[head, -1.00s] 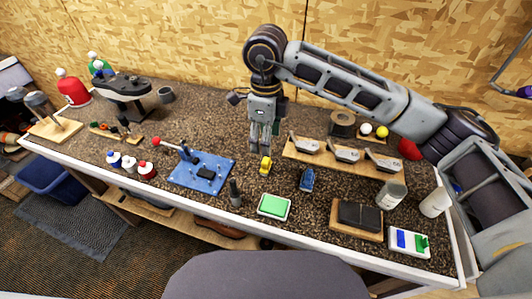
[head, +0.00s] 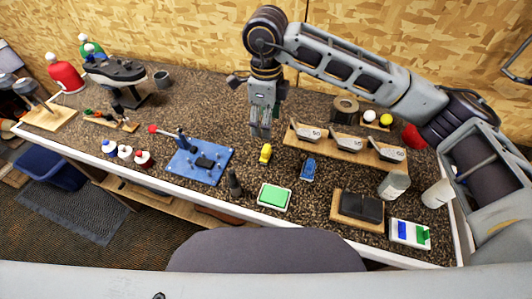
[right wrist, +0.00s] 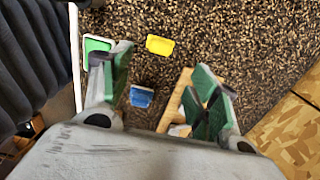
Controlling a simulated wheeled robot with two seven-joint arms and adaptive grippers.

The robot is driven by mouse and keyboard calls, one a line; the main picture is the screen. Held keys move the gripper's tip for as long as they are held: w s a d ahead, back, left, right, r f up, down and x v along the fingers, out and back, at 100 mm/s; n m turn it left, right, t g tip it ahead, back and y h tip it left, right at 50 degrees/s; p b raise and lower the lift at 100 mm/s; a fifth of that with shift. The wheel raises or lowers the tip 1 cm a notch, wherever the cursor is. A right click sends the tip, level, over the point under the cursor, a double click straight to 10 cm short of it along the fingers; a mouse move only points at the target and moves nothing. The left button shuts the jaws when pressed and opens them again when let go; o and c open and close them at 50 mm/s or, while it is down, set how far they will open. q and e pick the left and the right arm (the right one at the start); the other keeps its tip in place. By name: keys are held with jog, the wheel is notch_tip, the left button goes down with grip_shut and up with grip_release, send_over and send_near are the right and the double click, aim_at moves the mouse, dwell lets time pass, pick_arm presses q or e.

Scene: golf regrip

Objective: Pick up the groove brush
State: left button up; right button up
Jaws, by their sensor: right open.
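My right gripper (head: 261,131) hangs fingers down over the middle of the bench, just behind a small yellow item (head: 265,153). In the right wrist view the gripper (right wrist: 160,65) is open with nothing between its green-padded fingers. The yellow item (right wrist: 160,45) lies beyond the fingertips, and a small blue item (right wrist: 142,96) is nearer the left finger. The blue item (head: 308,168) lies right of the yellow one in the head view. I cannot tell for certain which is the groove brush; both are small and brush-sized. My left gripper is not in view.
A wooden rack (head: 345,152) with several club heads stands right of the gripper. A green pad (head: 274,196), a dark upright item (head: 234,184) and a blue plate (head: 200,165) with a clamp stand nearby. Bench surface is clear behind the blue plate.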

aim_at(266, 148)
notch_tip(266, 148, down, 7)
jog(key=shift+f+p, duration=0.15)
jog(key=shift+p, duration=0.35)
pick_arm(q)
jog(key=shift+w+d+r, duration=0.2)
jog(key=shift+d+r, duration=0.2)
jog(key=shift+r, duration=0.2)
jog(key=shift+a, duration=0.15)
pick_arm(e)
jog(key=shift+f, duration=0.1)
jog(key=shift+f+p, duration=0.45)
jog(key=shift+f, duration=0.4)
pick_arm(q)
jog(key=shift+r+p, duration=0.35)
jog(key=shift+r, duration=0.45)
pick_arm(e)
jog(key=shift+f, duration=1.65)
jog(key=c, duration=1.2)
jog(key=shift+o, duration=0.2)
jog(key=shift+r, duration=0.1)
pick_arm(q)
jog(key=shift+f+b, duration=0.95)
pick_arm(e)
jog(key=shift+r, duration=4.95)
